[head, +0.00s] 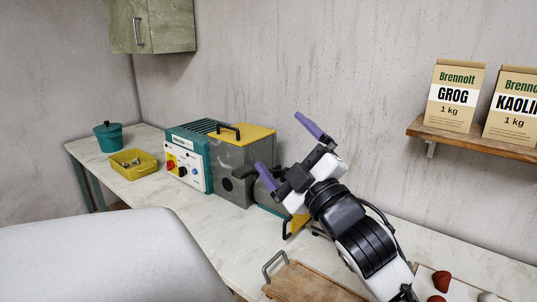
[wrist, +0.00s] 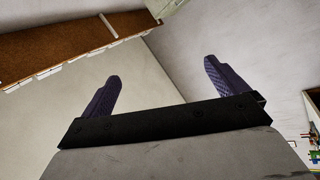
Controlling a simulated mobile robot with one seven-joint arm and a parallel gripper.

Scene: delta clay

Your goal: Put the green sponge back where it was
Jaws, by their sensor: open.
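I cannot make out a green sponge in either view. My gripper (head: 288,146) is raised over the counter, in front of the grey wall and to the right of the grey and yellow machine. Its two purple fingers are spread apart with nothing between them. In the wrist view the open fingers (wrist: 158,88) also show empty, with only bare wall and ceiling surfaces behind them. My arm hides part of the counter and part of the machine's right end.
A teal and grey machine with a yellow top (head: 243,132) stands on the counter (head: 120,180). A yellow bin (head: 134,168) and teal pot (head: 108,136) are at the left. A wooden board (head: 310,284) lies in front. A shelf (head: 480,143) holds GROG (head: 454,95) and KAOLIN (head: 513,105) bags.

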